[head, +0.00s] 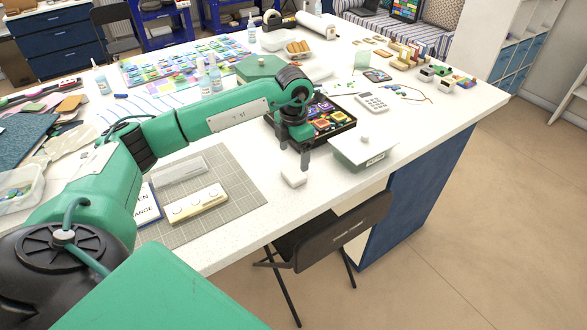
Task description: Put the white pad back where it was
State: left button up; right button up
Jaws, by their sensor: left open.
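A small white pad (293,178) lies on the white table near its front edge. My left gripper (295,157) points down just above and behind the pad. Its two fingers are apart, with nothing seen between them. A gap of table shows between the fingertips and the pad, but I cannot tell the exact height. My right gripper is not in view.
A lidded box (364,153) stands right of the pad at the table edge. A black tray of colourful tiles (335,128) is behind my gripper. A grey cutting mat (238,178) lies left. A black chair (335,228) stands below the edge.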

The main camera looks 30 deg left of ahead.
pick_arm(q)
notch_tip(320, 180, up, 5)
jog(key=shift+r+b, duration=0.1)
jog(key=shift+b, duration=0.25)
dwell(0.4)
